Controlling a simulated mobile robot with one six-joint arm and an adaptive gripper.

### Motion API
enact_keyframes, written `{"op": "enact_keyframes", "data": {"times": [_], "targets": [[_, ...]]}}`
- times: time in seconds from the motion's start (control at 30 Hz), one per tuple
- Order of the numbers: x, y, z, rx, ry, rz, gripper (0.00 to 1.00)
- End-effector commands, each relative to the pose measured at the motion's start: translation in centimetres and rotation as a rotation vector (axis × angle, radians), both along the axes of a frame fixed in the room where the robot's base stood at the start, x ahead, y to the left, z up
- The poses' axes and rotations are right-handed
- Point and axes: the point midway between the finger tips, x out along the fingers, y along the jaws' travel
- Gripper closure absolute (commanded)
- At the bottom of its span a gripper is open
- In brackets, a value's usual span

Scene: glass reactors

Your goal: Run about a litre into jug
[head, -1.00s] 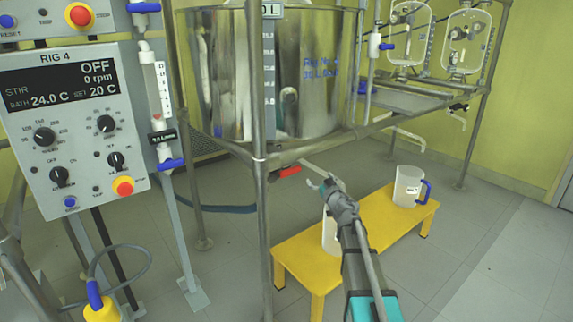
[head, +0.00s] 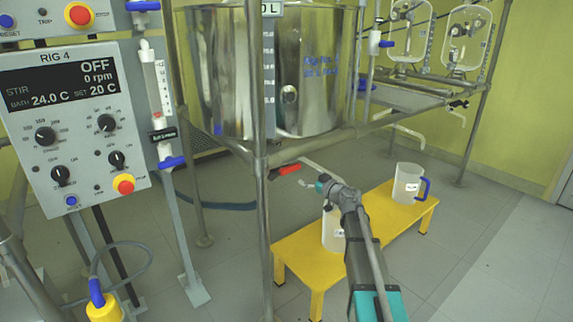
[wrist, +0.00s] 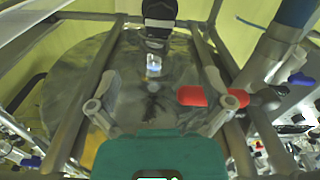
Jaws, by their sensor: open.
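A red lever handle (head: 290,169) is on the outlet valve under the big steel vessel (head: 300,75). In the wrist view the red handle (wrist: 197,96) lies across the space between my open fingers, close to the right finger. I cannot tell whether they touch. My gripper (head: 306,184) is open and empty, just below and right of the handle in the head view; it also shows in the wrist view (wrist: 165,105). A pale jug (head: 332,235) stands on the yellow bench below the outlet pipe, partly hidden by my arm. A second jug with a blue handle (head: 407,184) stands further right.
The yellow bench (head: 378,215) has bare space between the jugs. A steel frame post (head: 262,220) stands close left of my gripper. The control panel (head: 75,130) reads OFF, 0 rpm. Another outlet pipe (head: 410,136) is at the back right. Floor on the right is clear.

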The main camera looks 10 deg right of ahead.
Motion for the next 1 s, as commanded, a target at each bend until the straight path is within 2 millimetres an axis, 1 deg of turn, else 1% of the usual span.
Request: {"op": "enact_keyframes", "data": {"times": [0.27, 0.8, 1.0], "targets": [[2.6, 1.4, 0.0, 0.0, -0.001, 0.002, 0.0], [9.5, 5.4, 0.0, 0.0, -0.001, 0.001, 0.0], [11.1, 6.3, 0.0, 0.0, 0.0, 0.0, 0.0]]}}
